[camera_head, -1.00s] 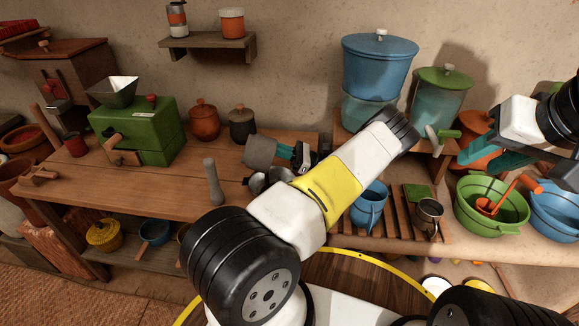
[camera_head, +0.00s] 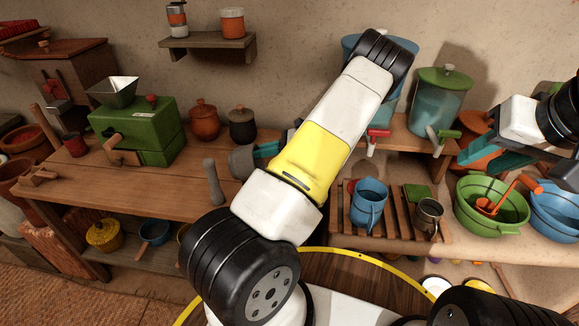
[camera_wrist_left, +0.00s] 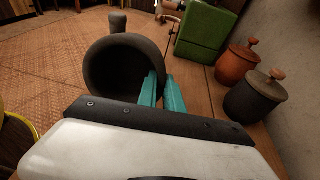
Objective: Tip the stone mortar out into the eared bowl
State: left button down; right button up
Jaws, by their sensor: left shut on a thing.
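The stone mortar (camera_head: 242,163) is a grey, thick-walled cup, held tilted on its side above the wooden table. In the left wrist view, its dark open mouth (camera_wrist_left: 122,72) faces the camera; no contents can be made out. My left gripper (camera_wrist_left: 162,92) is shut on its wall with teal fingers. The head view mostly hides this gripper behind my forearm. A green bowl (camera_head: 469,217) with a small lug stands at the right; I cannot tell whether it is the eared bowl. My right gripper (camera_head: 484,156) hangs near it, apparently open and empty.
A grey pestle (camera_head: 213,184) stands upright near the mortar. A green mill (camera_head: 150,130), an orange lidded pot (camera_head: 204,122) and a dark pot (camera_head: 242,126) stand behind. A blue jug (camera_head: 369,203) and a metal mug (camera_head: 428,218) stand on a slatted rack.

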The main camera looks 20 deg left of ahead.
aim_at(252, 145)
pick_arm(q)
jog(key=shift+s+a+r+h, duration=0.15)
jog(key=shift+a+r+h, duration=0.15)
jog(key=shift+a+h, duration=0.1)
jog(key=shift+a+f+t+h, duration=0.15)
jog(key=shift+a+t+h, duration=0.2)
jog(key=shift+h, duration=0.45)
jog(key=r+h, duration=0.1)
jog(key=r+t+h, duration=0.1)
jog(key=h, duration=0.1)
jog(key=shift+s+a, duration=0.2)
jog(key=shift+a, duration=0.1)
jog(key=shift+s+a+r+t+h+b, duration=0.2)
jog(key=shift+a+t+h+b, duration=0.2)
jog(key=shift+h, duration=0.3)
jog(key=s+a+r+t+h, duration=0.2)
jog(key=a+r+h, duration=0.4)
jog(key=r, duration=0.4)
jog(key=shift+a+r+h+b, duration=0.25)
jog(key=shift+r+h+b, duration=0.2)
jog(key=shift+h, duration=0.15)
